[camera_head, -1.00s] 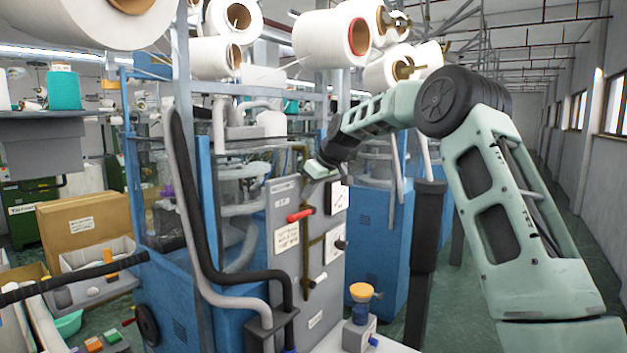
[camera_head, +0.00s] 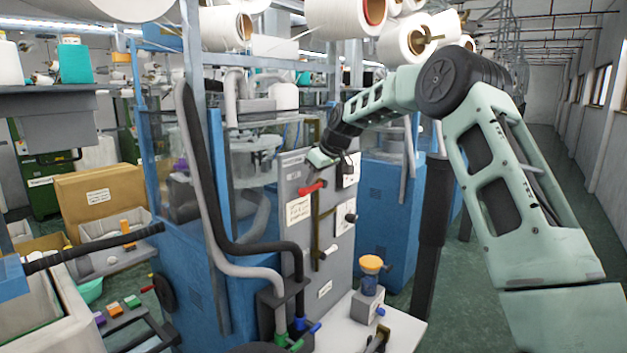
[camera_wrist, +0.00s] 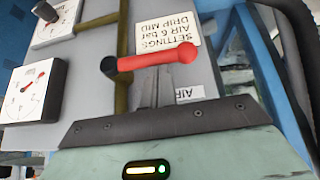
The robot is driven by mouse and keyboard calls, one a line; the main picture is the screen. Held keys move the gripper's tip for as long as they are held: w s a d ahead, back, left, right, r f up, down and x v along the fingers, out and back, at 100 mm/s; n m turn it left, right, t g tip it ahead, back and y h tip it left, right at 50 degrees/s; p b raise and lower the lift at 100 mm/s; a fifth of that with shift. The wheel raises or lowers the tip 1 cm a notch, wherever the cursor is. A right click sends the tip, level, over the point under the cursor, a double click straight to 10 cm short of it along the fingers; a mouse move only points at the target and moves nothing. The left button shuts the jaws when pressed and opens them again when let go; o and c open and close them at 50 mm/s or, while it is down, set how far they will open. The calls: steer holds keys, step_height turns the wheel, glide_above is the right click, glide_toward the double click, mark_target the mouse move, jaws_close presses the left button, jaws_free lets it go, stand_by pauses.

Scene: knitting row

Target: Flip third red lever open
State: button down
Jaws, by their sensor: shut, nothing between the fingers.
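A red lever (camera_head: 311,187) sits on the upper part of a grey panel (camera_head: 330,240), on a brass-coloured upright pipe. In the wrist view the red lever (camera_wrist: 150,58) lies across the picture, with a black end at left and a rounded red knob at right. My gripper (camera_head: 318,160) is just above the lever in the head view. In the wrist view my gripper (camera_wrist: 155,82) is shut and empty, its fingertips close to the middle of the lever. I cannot tell whether they touch it. No other red lever shows clearly on this panel.
A settings label (camera_wrist: 168,45) and two white dials, one a gauge (camera_wrist: 28,90), sit beside the lever. Grey and black hoses (camera_head: 205,200) run left of the panel. A yellow-topped blue device (camera_head: 370,275) stands on a white ledge below. The aisle at right is clear.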

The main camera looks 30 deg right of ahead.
mark_target(310, 189)
steer(key=shift+a+f+b, duration=0.1)
steer(key=shift+f+b, duration=0.2)
steer(key=shift+b, duration=0.05)
steer(key=f+h+b, duration=0.1)
steer(key=b, duration=0.2)
steer(key=a+f+n+t+h+b, duration=0.1)
steer(key=b, duration=0.3)
steer(key=shift+s+f+h, duration=0.2)
steer(key=shift+f+h, duration=0.15)
steer(key=shift+h, duration=0.05)
steer(key=d+f+n+t+h+b, duration=0.1)
steer(key=f+n+t+h+b, duration=0.1)
steer(key=b, duration=1.6)
steer(key=w+d+f+n+t+h+b, duration=0.1)
steer(key=h+b, duration=0.6)
steer(key=b, duration=1.2)
step_height(310, 189, down, 4)
steer(key=d+n+t, duration=0.1)
steer(key=n+t, duration=0.1)
steer(key=t, duration=0.1)
steer(key=shift+d+f+b, duration=0.2)
steer(key=shift+d+b, duration=0.1)
steer(key=shift+w+d, duration=0.1)
steer(key=shift+w, duration=0.05)
